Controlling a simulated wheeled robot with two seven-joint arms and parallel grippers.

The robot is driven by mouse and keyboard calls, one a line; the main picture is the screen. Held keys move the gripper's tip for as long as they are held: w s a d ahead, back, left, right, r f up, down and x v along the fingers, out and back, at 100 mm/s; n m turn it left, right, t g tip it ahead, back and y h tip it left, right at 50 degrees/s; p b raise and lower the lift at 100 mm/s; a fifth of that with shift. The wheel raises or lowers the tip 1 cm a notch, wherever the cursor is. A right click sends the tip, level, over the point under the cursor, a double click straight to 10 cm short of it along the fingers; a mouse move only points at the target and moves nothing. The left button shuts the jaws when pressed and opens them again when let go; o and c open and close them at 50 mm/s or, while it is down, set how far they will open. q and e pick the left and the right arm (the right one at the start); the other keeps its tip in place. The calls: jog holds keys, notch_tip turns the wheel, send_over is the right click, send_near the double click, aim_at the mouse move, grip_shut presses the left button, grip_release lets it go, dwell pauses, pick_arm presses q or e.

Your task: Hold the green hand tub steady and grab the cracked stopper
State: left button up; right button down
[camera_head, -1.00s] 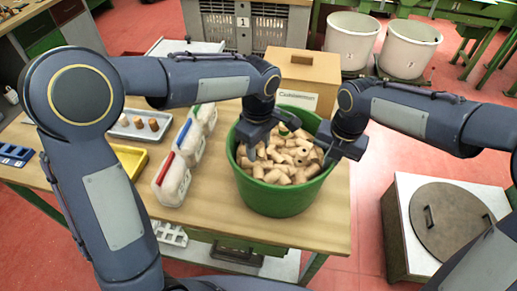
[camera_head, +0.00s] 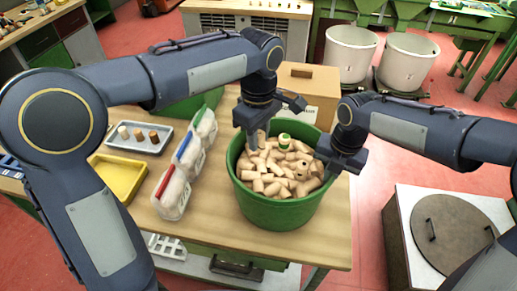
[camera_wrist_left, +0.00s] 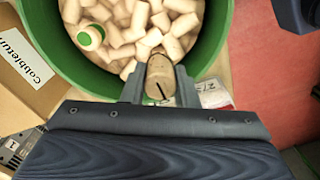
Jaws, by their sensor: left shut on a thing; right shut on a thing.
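The green tub (camera_head: 275,214) stands on the table, filled with corks; it also shows in the left wrist view (camera_wrist_left: 222,22). My right gripper (camera_head: 338,163) is shut on the tub's right rim. My left gripper (camera_head: 254,143) is over the tub's left part in the head view. In the left wrist view its fingers (camera_wrist_left: 160,88) are shut on a brown cork stopper (camera_wrist_left: 158,70) with a dark crack line on its end. The held stopper is hard to make out in the head view. A cork with a green-and-white end (camera_head: 285,141) lies on the heap.
Left of the tub stand clear bins with red, blue and green edges (camera_head: 173,195). Beyond them are a yellow tray (camera_head: 121,179) and a grey tray with several stoppers (camera_head: 139,147). A cardboard box (camera_head: 300,76) stands behind the tub. The front table strip is clear.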

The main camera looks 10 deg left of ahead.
pick_arm(q)
jog(key=shift+r, duration=0.9)
pick_arm(e)
jog(key=c, duration=1.5)
grip_release()
jog(key=shift+r, duration=0.1)
